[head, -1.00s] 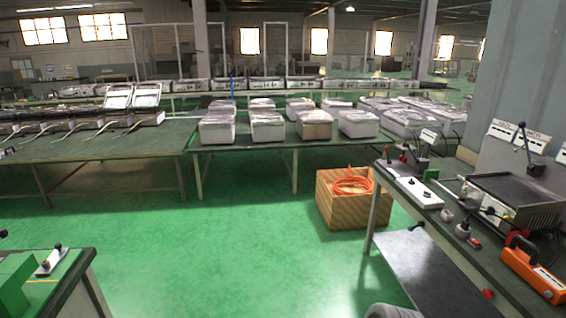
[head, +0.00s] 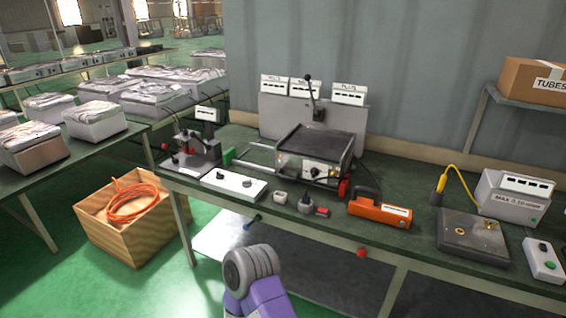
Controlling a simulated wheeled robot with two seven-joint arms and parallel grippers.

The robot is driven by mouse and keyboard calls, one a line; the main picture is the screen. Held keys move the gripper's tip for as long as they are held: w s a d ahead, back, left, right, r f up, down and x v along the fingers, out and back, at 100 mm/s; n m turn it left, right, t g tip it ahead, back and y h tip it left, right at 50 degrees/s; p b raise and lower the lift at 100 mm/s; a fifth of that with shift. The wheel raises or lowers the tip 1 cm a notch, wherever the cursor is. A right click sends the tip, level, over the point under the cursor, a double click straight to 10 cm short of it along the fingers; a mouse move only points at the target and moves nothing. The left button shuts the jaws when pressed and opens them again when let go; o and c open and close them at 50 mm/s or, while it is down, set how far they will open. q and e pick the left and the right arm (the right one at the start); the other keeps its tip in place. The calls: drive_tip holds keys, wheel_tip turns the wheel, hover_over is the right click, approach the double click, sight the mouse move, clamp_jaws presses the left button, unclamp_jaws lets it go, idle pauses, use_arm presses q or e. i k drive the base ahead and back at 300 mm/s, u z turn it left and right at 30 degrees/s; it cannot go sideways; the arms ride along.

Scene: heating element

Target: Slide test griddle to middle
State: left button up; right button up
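The test griddle (head: 318,148) is a dark flat-topped box with a silver front panel. It sits on the green-topped workbench (head: 400,240), right of a pale metal rail frame (head: 250,152) and in front of an upright grey panel (head: 275,116). A lever with a dark knob (head: 309,95) stands behind the griddle. One of my arm links, purple with a grey joint, shows at the bottom middle, below the bench's front edge. Neither gripper is in view.
On the bench are a white switch box (head: 234,184), an orange tool (head: 380,211), a dark plate device (head: 472,237) and a toggle clamp device (head: 195,150). A wooden crate with an orange hose (head: 132,203) stands on the floor at left.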

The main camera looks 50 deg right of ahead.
sight(305, 147)
drive_tip(key=z, duration=0.75)
drive_tip(key=i, duration=1.4)
drive_tip(key=z, duration=1.25)
